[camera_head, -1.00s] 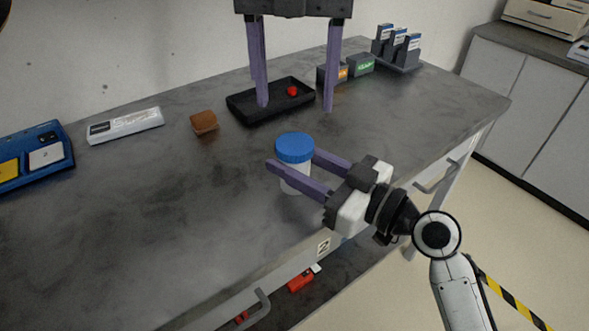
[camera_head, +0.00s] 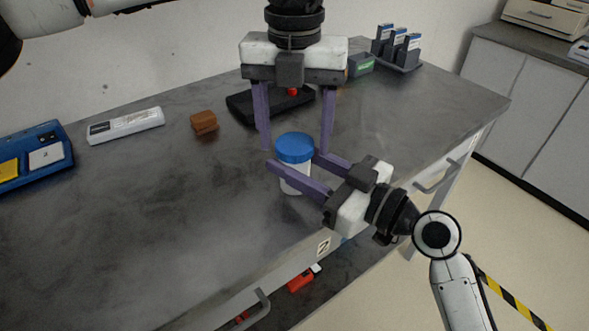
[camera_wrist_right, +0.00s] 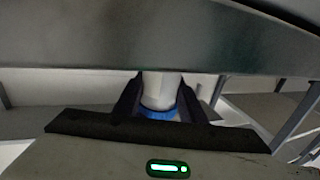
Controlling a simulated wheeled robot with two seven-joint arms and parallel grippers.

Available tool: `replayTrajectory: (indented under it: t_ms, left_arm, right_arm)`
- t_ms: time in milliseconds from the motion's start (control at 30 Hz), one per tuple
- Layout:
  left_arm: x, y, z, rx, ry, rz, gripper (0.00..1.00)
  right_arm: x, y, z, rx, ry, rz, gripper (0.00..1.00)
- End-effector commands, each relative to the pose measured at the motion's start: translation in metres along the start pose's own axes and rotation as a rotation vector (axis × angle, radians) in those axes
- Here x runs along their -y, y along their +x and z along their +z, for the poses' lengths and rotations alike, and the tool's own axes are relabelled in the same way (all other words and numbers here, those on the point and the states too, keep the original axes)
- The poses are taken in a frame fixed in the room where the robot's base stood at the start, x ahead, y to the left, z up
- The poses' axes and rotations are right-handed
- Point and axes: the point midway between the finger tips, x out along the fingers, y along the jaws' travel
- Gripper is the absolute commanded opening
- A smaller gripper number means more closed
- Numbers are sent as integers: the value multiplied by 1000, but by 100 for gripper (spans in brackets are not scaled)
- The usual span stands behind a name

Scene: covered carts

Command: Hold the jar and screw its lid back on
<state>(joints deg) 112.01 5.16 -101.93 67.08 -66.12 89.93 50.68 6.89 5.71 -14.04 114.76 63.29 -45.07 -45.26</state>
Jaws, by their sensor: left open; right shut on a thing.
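A white jar (camera_head: 294,182) stands upright on the dark cart top, near its front edge. The blue lid (camera_head: 294,147) sits on the jar's mouth; I cannot tell how tightly. My right gripper (camera_head: 298,164) comes from the front right and is shut on the jar's body below the lid. In the right wrist view the jar (camera_wrist_right: 160,90) is between the two fingers, with the blue lid (camera_wrist_right: 159,114) beside it. My left gripper (camera_head: 294,150) points down from above, open, its fingers apart on either side of and behind the lid, not visibly touching it.
Behind are a black tray (camera_head: 240,108) with a red item (camera_head: 292,91), a brown block (camera_head: 204,122), a white device (camera_head: 125,125) and a blue case (camera_head: 38,135). A green-labelled box (camera_head: 361,65) and a file rack (camera_head: 402,50) stand at the back. The left front top is clear.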

Motion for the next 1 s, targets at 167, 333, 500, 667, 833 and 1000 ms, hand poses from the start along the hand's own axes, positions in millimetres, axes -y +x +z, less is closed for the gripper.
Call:
replayTrajectory:
  t_ms: [167, 333, 500, 667, 833, 1000]
  left_arm:
    - [0, 0, 0, 0, 0, 0, 35]
    - [0, 0, 0, -1, 1, 1, 20]
    - [0, 0, 0, -3, 112, -1, 20]
    - [0, 1, 0, -3, 426, -2, 20]
    - [0, 1, 0, -3, 727, -2, 20]
    - [0, 0, 0, -2, 724, 1, 48]
  right_arm:
    - [0, 0, 0, 1, 0, 0, 0]
    - [0, 0, 0, 1, 0, 0, 0]
    - [0, 0, 0, 1, 0, 0, 0]
    - [0, 0, 0, 1, 0, 1, 0]
    - [0, 0, 0, 1, 0, 1, 0]
    - [0, 0, 0, 1, 0, 1, 0]
